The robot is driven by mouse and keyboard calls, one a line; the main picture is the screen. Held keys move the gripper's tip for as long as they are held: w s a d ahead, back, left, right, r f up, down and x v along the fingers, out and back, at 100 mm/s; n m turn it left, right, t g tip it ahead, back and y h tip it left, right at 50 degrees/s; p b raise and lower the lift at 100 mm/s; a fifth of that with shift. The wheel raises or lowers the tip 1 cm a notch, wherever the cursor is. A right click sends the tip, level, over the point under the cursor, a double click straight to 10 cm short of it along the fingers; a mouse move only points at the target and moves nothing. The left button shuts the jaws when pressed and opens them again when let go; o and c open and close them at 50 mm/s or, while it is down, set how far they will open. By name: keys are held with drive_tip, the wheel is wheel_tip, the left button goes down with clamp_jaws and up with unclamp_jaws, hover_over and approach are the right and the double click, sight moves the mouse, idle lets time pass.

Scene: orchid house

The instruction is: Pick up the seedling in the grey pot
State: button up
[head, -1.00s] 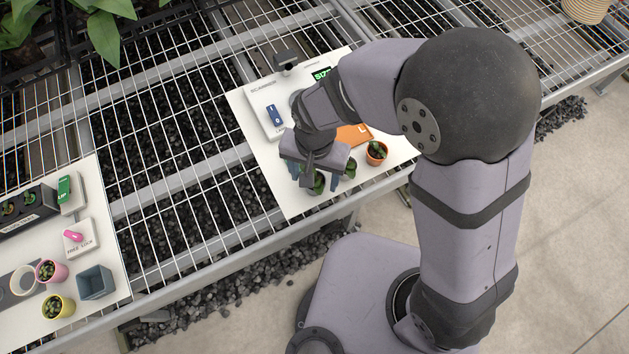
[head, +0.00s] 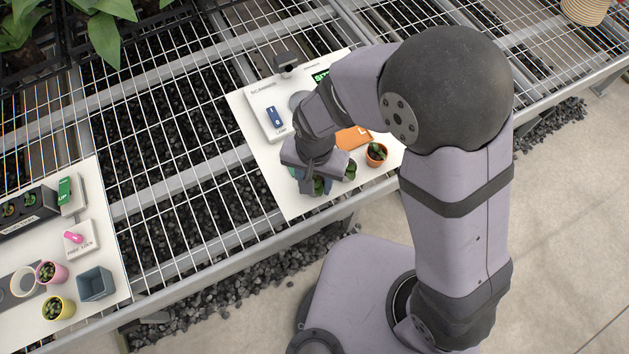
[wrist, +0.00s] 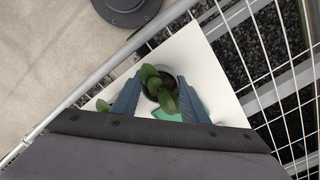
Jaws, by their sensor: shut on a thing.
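The seedling (wrist: 158,84) has broad green leaves and stands upright in a grey pot (wrist: 148,93) in the wrist view. My gripper (wrist: 157,92) has one blue-grey finger on each side of this pot and is shut on it. In the head view my gripper (head: 314,186) is low over the front of the white board (head: 287,207). There the leaves (head: 319,186) show just under it, and the pot is mostly hidden by the gripper. I cannot tell whether the pot touches the board.
Another seedling (head: 350,171) is close to the right of my gripper, with an orange pot (head: 376,153) beyond it. A scanner (head: 262,108) and an orange card (head: 354,136) are behind. A second board at left holds pink, yellow and grey pots.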

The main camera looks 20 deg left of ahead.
wheel_tip(320, 180, up, 10)
drive_tip(key=w+a+r+p, duration=0.1)
drive_tip(key=w+a, duration=0.4)
drive_tip(key=w, duration=0.6)
drive_tip(key=w+a+r+p, duration=0.2)
drive_tip(key=w+a, duration=0.3)
drive_tip(key=w, duration=0.6)
drive_tip(key=shift+r, duration=0.3)
drive_tip(key=shift+f, duration=0.1)
drive_tip(key=shift+f+p, duration=1.45)
drive_tip(key=shift+f, duration=3.45)
drive_tip(key=shift+s+f, duration=0.1)
